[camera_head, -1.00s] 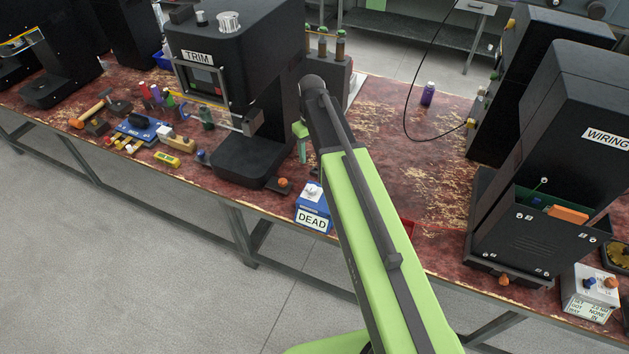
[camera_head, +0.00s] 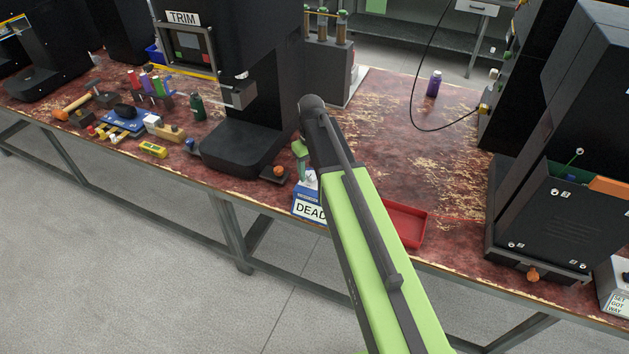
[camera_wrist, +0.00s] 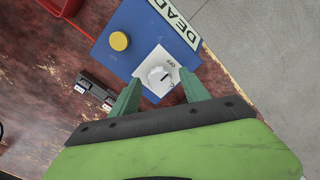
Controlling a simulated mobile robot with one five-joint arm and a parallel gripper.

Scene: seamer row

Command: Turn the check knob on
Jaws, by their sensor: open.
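A blue box (camera_head: 308,196) with a white "DEAD" sign stands at the table's front edge, partly hidden by my arm in the head view. In the wrist view the blue box (camera_wrist: 118,20) carries a white plate with a round white knob (camera_wrist: 158,75), marked "OFF" beside it. A dark pointer line shows on the knob. No "check" label can be read. My gripper (camera_wrist: 158,77) is open, its green fingers on either side of the knob. I cannot tell whether they touch it. In the head view my gripper (camera_head: 301,160) is above the box, mostly hidden by my arm.
A yellow button (camera_wrist: 119,41) is on the same box. The black TRIM machine (camera_head: 245,80) stands left of my arm. A red tray (camera_head: 405,222) lies to the right. A black WIRING machine (camera_head: 560,190) stands further right. Open tabletop lies between.

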